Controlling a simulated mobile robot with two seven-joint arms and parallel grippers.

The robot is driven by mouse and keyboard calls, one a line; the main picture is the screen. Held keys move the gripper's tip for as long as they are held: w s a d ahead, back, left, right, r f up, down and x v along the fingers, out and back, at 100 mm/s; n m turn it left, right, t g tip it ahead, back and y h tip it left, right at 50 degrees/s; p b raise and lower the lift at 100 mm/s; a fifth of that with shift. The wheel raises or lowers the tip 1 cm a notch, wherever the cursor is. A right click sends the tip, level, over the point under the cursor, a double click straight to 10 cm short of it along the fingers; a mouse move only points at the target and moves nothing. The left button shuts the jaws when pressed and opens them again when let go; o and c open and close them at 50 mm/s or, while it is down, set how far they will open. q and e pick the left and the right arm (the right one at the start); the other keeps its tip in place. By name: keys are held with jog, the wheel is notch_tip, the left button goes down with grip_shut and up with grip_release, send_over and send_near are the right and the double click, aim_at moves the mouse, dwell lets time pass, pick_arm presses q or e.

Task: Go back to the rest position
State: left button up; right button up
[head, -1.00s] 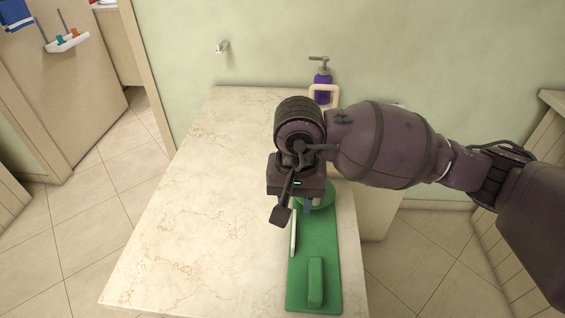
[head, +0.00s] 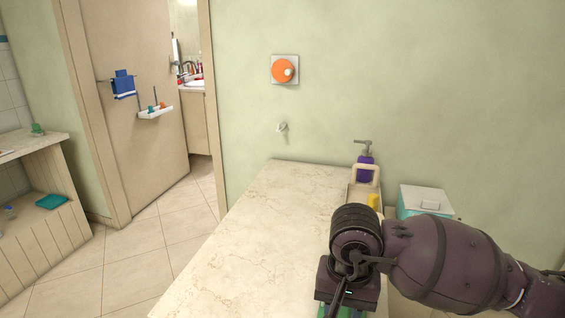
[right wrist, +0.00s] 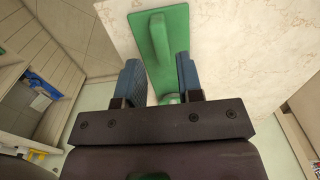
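A small part of a round green thing (right wrist: 172,98) shows between the fingers near the gripper body; nothing is clearly held. In the head view my right arm comes in from the lower right, and its gripper hangs over the counter's right side with the fingertips out of frame. My left gripper is not in view.
The marble counter (head: 265,230) is bare on its left and middle. At its back right stand a purple pump bottle (head: 365,170) and a yellow thing (head: 373,200). A white-lidded teal box (head: 425,200) is to the right. An orange dial (head: 285,70) is on the wall.

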jog(key=s+a+f+m+g+y, duration=0.1)
jog(key=s+a+m+g+y, duration=0.15)
jog(key=s+a+y, duration=0.35)
jog(key=s+a+r+m+y, duration=0.4)
jog(key=a+r+m+y, duration=0.3)
jog(key=r+m+y, duration=0.45)
jog(key=w+d+m+t+h, duration=0.1)
jog(key=w+d+m+t, duration=0.35)
jog(key=m+t, duration=0.65)
jog(key=w+d+m+t+h, duration=0.1)
jog(key=w+d+m+t, duration=0.3)
jog(key=m+t, duration=0.65)
jog(key=s+d+f+m+g+h, duration=0.1)
jog(key=d+f+m+h, duration=0.6)
jog(key=m, duration=0.4)
jog(key=s+d+f+m+g+h, duration=0.1)
jog(key=d+f+m+h, duration=0.4)
jog(key=d+m+h, duration=0.4)
jog(key=s+d+f+m+g, duration=0.3)
jog(key=s+f+m+g, duration=0.45)
jog(key=s, duration=0.35)
jog(key=s+d+f+m+g, duration=0.3)
jog(key=s+f+m+g, duration=0.4)
jog(key=s, duration=0.5)
jog(key=w+f+n+t, duration=0.2)
jog(key=w+f+t, duration=0.6)
jog(key=w, duration=0.1)
jog(key=shift+w+a+p, duration=0.2)
jog(key=shift+p, duration=0.2)
